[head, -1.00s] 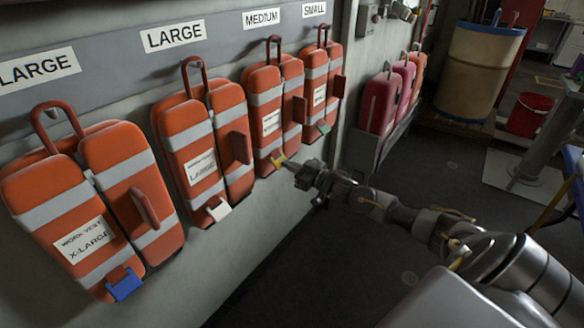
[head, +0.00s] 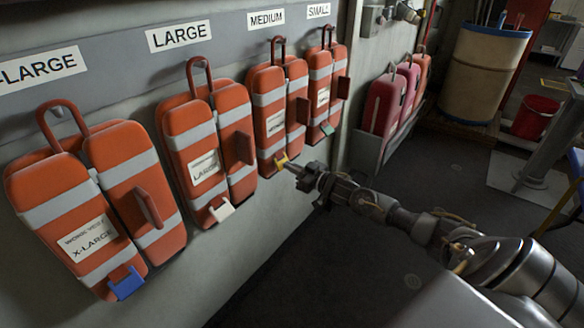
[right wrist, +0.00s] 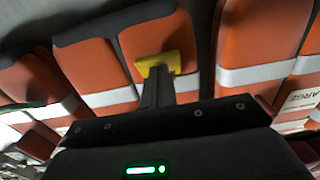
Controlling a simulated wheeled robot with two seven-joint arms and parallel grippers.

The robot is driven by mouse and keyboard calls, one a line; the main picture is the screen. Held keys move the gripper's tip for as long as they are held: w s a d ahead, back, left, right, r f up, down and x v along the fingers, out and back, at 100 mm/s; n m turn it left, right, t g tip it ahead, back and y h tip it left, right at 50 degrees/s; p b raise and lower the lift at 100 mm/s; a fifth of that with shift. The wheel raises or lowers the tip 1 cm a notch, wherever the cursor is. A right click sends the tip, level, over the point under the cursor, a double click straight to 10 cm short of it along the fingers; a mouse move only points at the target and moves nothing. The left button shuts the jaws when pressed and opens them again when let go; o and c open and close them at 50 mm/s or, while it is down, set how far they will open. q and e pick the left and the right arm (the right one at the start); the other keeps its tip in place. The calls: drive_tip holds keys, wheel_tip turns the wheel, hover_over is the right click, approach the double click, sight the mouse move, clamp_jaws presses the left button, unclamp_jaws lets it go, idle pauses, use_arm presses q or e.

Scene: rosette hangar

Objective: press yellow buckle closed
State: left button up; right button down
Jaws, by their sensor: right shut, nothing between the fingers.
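The yellow buckle (head: 281,161) is at the lower end of the orange work vest (head: 268,122) under the MEDIUM sign. In the right wrist view the yellow buckle (right wrist: 158,63) sits right at the tip of my right gripper (right wrist: 158,72). My right gripper (head: 287,165) is shut and empty, its tip at the buckle. They look to be touching, but I cannot tell how firmly. The fingertips hide part of the buckle, and I cannot tell whether it is latched. My left gripper is not in view.
Other orange vests hang alongside, with a blue buckle (head: 126,283), a white buckle (head: 222,211) and a green buckle (head: 327,128). Red cases (head: 384,105) stand in a rack at the right. The dark floor (head: 300,265) below my right arm is clear.

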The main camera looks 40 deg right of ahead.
drive_tip(key=shift+w+a, duration=0.1)
drive_tip(key=shift+w, duration=0.25)
drive_tip(key=shift+f, duration=0.2)
idle(0.4)
drive_tip(key=shift+w+a, duration=0.1)
drive_tip(key=shift+w, duration=0.3)
drive_tip(key=shift+f, duration=0.1)
idle(0.5)
drive_tip(key=shift+w, duration=0.15)
idle(0.5)
drive_tip(key=p+v, duration=0.5)
drive_tip(key=v, duration=0.4)
idle(0.5)
